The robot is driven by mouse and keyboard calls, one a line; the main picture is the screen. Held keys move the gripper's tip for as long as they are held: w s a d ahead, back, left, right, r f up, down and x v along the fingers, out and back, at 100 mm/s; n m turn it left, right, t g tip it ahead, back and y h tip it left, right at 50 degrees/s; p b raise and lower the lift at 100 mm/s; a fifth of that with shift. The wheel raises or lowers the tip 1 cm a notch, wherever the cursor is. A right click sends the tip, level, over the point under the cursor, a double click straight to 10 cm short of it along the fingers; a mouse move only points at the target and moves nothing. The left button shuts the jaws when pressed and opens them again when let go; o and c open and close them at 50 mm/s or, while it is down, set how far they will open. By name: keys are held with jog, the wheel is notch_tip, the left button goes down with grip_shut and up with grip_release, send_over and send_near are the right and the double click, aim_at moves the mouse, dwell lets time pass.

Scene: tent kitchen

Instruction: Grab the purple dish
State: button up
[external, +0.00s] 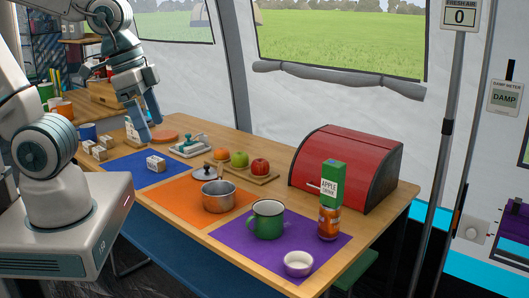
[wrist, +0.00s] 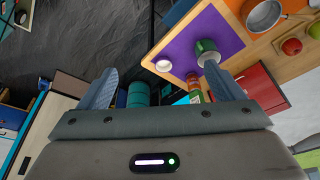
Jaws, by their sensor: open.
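The purple dish (external: 298,263) is a small, pale lilac round bowl with a white-looking inside. In the external view it sits on the purple mat (external: 245,250) near the table's front right corner. It also shows in the wrist view (wrist: 164,66), small and upper middle, near the mat's edge. My gripper (external: 149,124) is open and empty, raised over the far left part of the table, well away from the dish. In the wrist view its two blue-grey fingers (wrist: 165,88) are spread wide apart.
A green mug (external: 267,220), a juice carton (external: 331,186) and an orange-labelled jar (external: 329,222) stand near the dish. A pot (external: 218,197) sits on the orange mat (external: 178,211). A red bread box (external: 345,168) stands behind. Small boxes and fruit lie farther left.

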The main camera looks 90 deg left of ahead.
jog(key=w+f+m+b, duration=0.2)
jog(key=w+m, duration=0.1)
jog(key=w, duration=0.5)
jog(key=m+g+b, duration=0.3)
jog(key=m+b, duration=0.1)
jog(key=m, duration=0.3)
send_over(299, 256)
jog(key=s+d, duration=0.1)
jog(key=d, duration=0.1)
notch_tip(299, 256, down, 18)
jog(key=shift+m, duration=0.3)
jog(key=f, duration=0.8)
jog(key=shift+d+f+p, duration=0.2)
jog(key=shift+f+p, duration=0.15)
jog(key=shift+p, duration=0.05)
jog(key=shift+w+d+f+p, duration=0.15)
jog(key=shift+f+p, duration=0.15)
jog(key=shift+f, duration=1.05)
jog(key=shift+w+d+f+p, duration=0.1)
jog(key=shift+f+p, duration=0.15)
jog(key=shift+f, duration=1.05)
jog(key=c, duration=1)
